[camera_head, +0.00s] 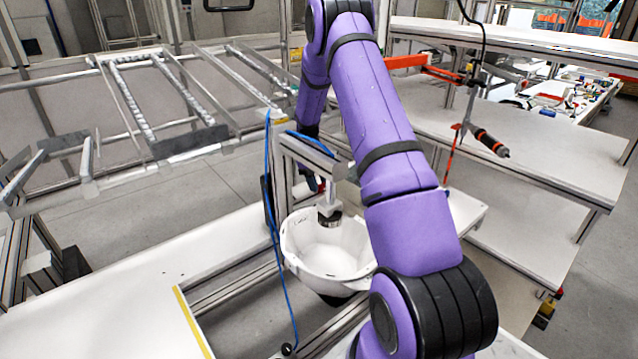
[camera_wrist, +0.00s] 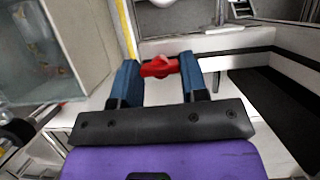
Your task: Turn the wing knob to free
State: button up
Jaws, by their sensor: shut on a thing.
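The red wing knob (camera_wrist: 158,67) shows in the wrist view between the two blue fingers of my gripper (camera_wrist: 161,72). The fingers are shut on it, one at each side. In the head view my gripper (camera_head: 314,181) is behind the upright of the metal frame, mostly hidden by the frame and my purple arm. The knob cannot be made out clearly there. A white helmet shell (camera_head: 318,262) sits open side up below the frame, with a dark-ended clamp post (camera_head: 329,212) reaching down into it.
The metal frame (camera_head: 310,154) stands close around my gripper, with a blue cable (camera_head: 275,230) along its left side. A white table (camera_head: 110,290) with a yellow strip lies at the left. An orange-handled tool (camera_head: 490,142) hangs at the right above white shelves (camera_head: 540,160).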

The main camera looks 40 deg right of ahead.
jog(key=o, duration=0.9)
jog(key=v, duration=1)
jog(key=shift+w+r, duration=0.15)
jog(key=shift+r, duration=0.25)
